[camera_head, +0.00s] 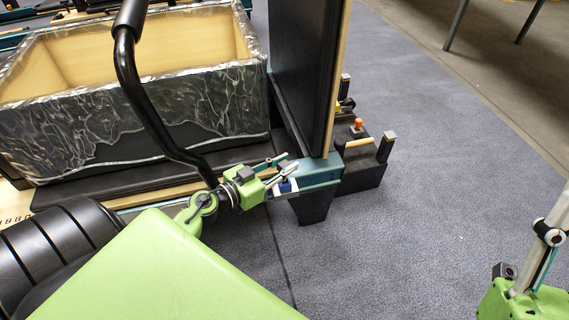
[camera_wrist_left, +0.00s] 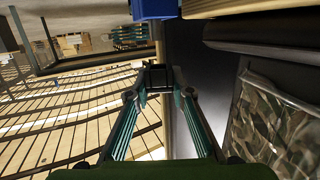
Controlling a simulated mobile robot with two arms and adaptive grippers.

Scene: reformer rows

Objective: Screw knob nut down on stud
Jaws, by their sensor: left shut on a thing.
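My left gripper (camera_head: 287,172) reaches to the end of the reformer frame, beside the teal end bracket (camera_head: 318,177). In the left wrist view, its two teal fingers (camera_wrist_left: 157,82) are closed on a small black piece (camera_wrist_left: 157,76), likely the knob nut. In the head view the fingers and bracket hide this piece. I cannot make out the stud or whether the nut is on it. A small blue block (camera_head: 286,186) sits just below the fingers.
A tall black padded board (camera_head: 302,70) stands right behind the bracket. A silver-patterned open box (camera_head: 130,120) and a bent black bar (camera_head: 140,100) lie to the left. A black block with an orange knob (camera_head: 358,124) is beyond. The grey floor at right is free.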

